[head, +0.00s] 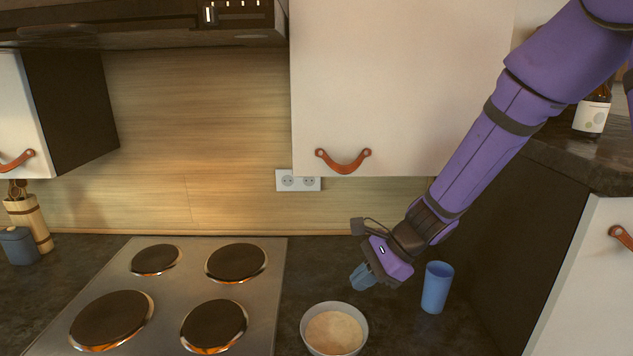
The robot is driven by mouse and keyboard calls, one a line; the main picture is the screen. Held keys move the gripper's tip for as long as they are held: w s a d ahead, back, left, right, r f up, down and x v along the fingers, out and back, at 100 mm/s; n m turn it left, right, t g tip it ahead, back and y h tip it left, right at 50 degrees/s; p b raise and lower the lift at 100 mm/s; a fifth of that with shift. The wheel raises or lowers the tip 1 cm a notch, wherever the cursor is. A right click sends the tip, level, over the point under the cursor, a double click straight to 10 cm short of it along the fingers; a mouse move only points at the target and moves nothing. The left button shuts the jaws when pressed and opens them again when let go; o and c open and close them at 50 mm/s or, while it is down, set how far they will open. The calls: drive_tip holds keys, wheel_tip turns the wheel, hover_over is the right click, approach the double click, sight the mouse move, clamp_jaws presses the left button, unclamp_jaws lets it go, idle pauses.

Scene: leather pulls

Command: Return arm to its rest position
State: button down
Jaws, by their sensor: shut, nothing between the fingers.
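My purple arm reaches down from the upper right in the head view. My gripper (363,277) is at its end, above the dark countertop, a little above and behind the bowl in the picture. Its bluish fingers are shut and hold nothing. A grey bowl (305,328) with pale beige contents stands on the counter just below the gripper in the picture. A blue cup (436,287) stands upright to the right of the gripper, apart from the fingers.
A cooktop (172,312) with several round burners lies at left. A white wall cabinet (400,80) with a leather pull (343,166) hangs above. A range hood (140,22) is at upper left. A bottle (591,116) stands on a raised counter at right.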

drive_tip(key=s+d+r+n+t+h, duration=0.5)
drive_tip(key=s+d+r+n+h, duration=0.3)
drive_tip(key=s+d+r+n, duration=0.6)
drive_tip(key=s+d+r, duration=0.7)
drive_tip(key=r, duration=0.1)
drive_tip(key=shift+n, duration=0.3)
drive_tip(key=c, duration=1.8)
unclamp_jaws()
drive_tip(key=shift+a, duration=0.1)
drive_tip(key=shift+c, duration=0.2)
